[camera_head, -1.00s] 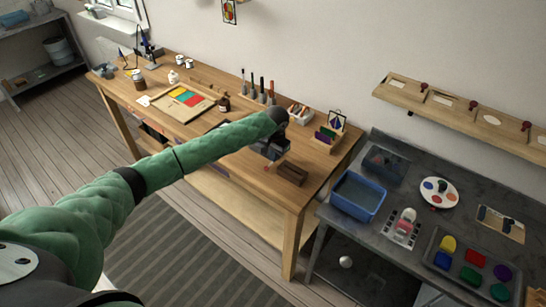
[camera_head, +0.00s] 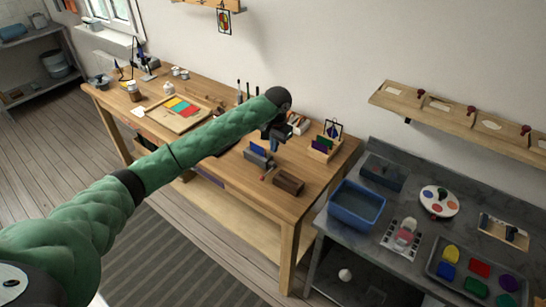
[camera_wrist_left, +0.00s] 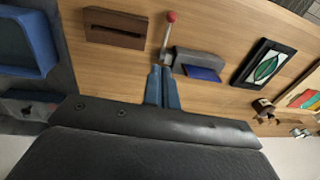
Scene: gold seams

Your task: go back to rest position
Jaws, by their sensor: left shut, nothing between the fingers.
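My left gripper (camera_head: 275,143) hangs at the end of the green-sleeved arm that reaches in from the left, above the right part of the wooden workbench (camera_head: 240,173). In the left wrist view its two blue fingers (camera_wrist_left: 162,88) are together with nothing between them. They point toward a grey block-like tool with a blue piece (camera_wrist_left: 200,68) and a red-tipped lever (camera_wrist_left: 168,32). The gripper looks apart from them. My right gripper is not in view.
A dark wooden block (camera_head: 288,182) lies near the bench's right end. A blue tub (camera_head: 357,204) stands on the grey table (camera_head: 390,262). A wooden shelf (camera_head: 460,119) runs along the wall. A framed leaf panel (camera_wrist_left: 264,62) lies beside the tool. Striped floor in front is clear.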

